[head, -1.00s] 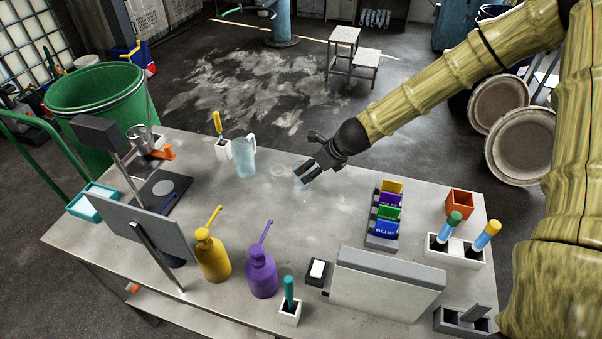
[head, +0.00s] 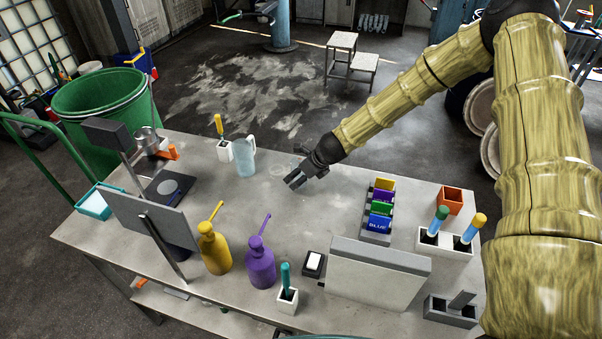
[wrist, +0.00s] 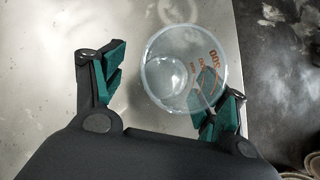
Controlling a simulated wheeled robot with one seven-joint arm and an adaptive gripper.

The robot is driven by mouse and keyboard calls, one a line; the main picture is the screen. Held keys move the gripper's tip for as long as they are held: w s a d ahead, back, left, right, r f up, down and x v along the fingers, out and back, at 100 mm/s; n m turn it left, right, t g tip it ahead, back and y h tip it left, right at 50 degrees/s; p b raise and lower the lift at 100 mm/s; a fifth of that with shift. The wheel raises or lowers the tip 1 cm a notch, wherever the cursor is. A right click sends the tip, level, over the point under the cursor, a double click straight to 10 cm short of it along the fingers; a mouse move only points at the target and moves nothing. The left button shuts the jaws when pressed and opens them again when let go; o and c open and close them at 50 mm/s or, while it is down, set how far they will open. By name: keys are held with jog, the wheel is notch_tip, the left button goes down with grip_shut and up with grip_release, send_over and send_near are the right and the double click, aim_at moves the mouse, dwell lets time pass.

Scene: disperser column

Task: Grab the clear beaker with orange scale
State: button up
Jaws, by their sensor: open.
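The clear beaker with the orange scale (wrist: 180,70) stands on the grey table and is seen from above in the wrist view, its orange marks on the right side. It lies between my open fingers, closer to the right one. That finger's green pad overlaps the beaker's lower right edge in the picture; I cannot tell whether they touch. A gap shows between the beaker and the left finger. My gripper (wrist: 165,92) is also in the head view (head: 296,181), low over the back of the table, where I cannot clearly make out the beaker.
A light-blue translucent pitcher (head: 244,158) stands left of my gripper. A faint clear round shape (head: 278,170) is between them. A rack of coloured blocks (head: 379,212) is to the right. Yellow (head: 214,250) and purple (head: 260,264) bottles stand in front. The table's middle is clear.

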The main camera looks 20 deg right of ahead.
jog(key=shift+w+a+f, duration=0.1)
jog(key=shift+w+f, duration=0.8)
jog(key=shift+f, duration=0.2)
jog(key=shift+s+d+r, duration=0.15)
jog(key=shift+s+d, duration=0.05)
jog(key=shift+d, duration=0.05)
jog(key=shift+s+r, duration=0.25)
jog(key=shift+s, duration=0.05)
jog(key=shift+c, duration=0.2)
jog(key=shift+a+r, duration=0.1)
jog(key=c, duration=0.4)
jog(key=shift+w+a+f, duration=0.15)
jog(key=shift+w+f, duration=0.1)
jog(key=shift+f, duration=0.05)
jog(key=c, duration=0.6)
jog(key=shift+c, duration=0.4)
jog(key=shift+s+d+r, duration=0.1)
jog(key=shift+s+d, duration=0.1)
jog(key=shift+w+a, duration=0.1)
jog(key=shift+w, duration=0.05)
